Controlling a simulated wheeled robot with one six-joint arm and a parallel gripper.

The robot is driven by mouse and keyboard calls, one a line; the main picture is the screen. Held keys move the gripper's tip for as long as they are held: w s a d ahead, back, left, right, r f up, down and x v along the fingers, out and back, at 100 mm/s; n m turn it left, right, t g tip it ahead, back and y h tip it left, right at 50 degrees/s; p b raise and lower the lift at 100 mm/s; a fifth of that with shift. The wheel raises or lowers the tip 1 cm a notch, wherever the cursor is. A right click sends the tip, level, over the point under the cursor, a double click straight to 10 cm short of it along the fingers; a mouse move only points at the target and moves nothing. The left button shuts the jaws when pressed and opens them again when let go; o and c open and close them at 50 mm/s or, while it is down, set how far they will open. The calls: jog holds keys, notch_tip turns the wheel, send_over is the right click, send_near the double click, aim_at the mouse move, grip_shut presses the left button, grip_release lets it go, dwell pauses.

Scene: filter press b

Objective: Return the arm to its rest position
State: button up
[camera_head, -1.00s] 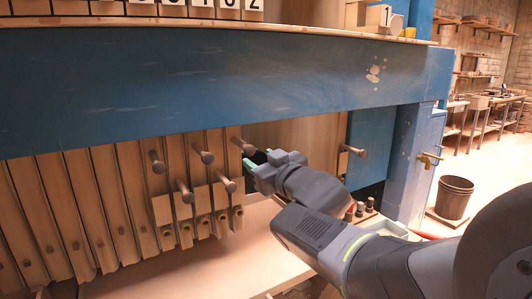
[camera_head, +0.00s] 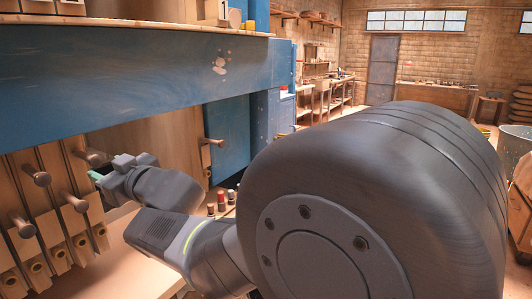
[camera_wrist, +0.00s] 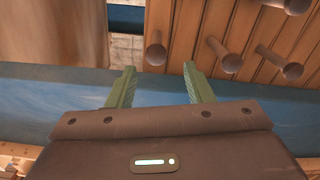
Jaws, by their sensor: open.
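My gripper (camera_wrist: 157,88) shows in the wrist view with its two green fingers spread apart and nothing between them. Beyond the fingertips are the press's wooden plates (camera_wrist: 222,28) with round pegs (camera_wrist: 155,54). In the head view my gripper (camera_head: 95,177) is at the left, close to the pegs (camera_head: 92,157) of the plates (camera_head: 62,190). Whether it touches a peg cannot be told there. My arm stretches out from the right towards the press, and its large dark joint covers much of the middle and right.
The blue press beam (camera_head: 120,78) runs above my gripper. A blue end plate (camera_head: 229,138) with a peg stands to the right of the opening. Several small bottles (camera_head: 222,200) stand below it. A grey bin (camera_head: 515,146) is at the far right. Open floor lies behind the arm.

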aim_at(87, 155)
jog(key=x, duration=1)
jog(key=shift+w+a, duration=0.2)
jog(key=shift+a, duration=0.05)
